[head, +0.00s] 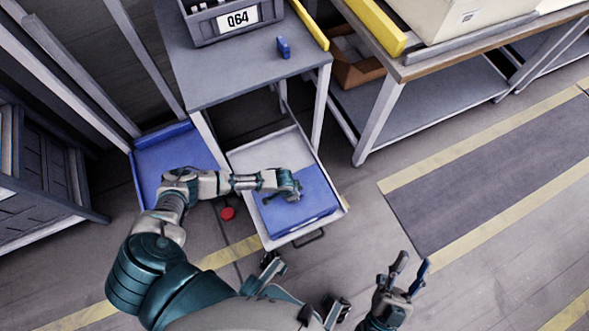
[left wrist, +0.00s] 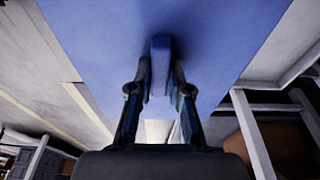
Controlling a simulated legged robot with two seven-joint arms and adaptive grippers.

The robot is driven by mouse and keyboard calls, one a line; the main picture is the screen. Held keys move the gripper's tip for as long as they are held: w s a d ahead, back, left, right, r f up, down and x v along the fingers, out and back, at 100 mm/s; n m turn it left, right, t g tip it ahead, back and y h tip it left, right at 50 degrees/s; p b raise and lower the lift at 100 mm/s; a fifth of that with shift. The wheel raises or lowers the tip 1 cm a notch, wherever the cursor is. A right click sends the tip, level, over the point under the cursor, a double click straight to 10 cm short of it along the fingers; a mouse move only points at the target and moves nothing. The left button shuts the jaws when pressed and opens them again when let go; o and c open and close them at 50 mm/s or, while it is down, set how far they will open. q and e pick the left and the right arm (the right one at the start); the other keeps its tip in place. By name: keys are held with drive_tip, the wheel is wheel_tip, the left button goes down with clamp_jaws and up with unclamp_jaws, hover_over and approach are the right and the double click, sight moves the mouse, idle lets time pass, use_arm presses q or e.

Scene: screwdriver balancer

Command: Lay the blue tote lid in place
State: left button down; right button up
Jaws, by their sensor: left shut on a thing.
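The blue lid (head: 320,209) is a flat blue panel over the pale open drawer (head: 262,154) in the head view. I cannot tell whether it rests in the drawer or hangs just above it. My left gripper (head: 293,191) is over the lid. In the left wrist view the lid (left wrist: 225,50) fills the upper middle, and my left gripper (left wrist: 159,88) is shut on a blue tab or handle (left wrist: 160,52) on it. My right gripper (head: 410,268) is open and empty over the floor at lower right, away from the lid.
A blue tray-like container (head: 147,140) stands left of the drawer. A workbench (head: 425,66) stands at right. The floor at right is clear.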

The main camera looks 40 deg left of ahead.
idle(0.8)
use_arm(q)
drive_tip(key=shift+f, duration=0.75)
idle(1.2)
idle(0.3)
drive_tip(key=c, duration=1)
unclamp_jaws()
drive_tip(key=shift+s+r, duration=0.1)
drive_tip(key=r, duration=0.3)
drive_tip(key=s+r, duration=0.1)
drive_tip(key=r, duration=0.3)
drive_tip(key=s+a+r, duration=0.1)
drive_tip(key=r, duration=0.3)
drive_tip(key=shift+a+r, duration=0.1)
drive_tip(key=shift+r, duration=0.1)
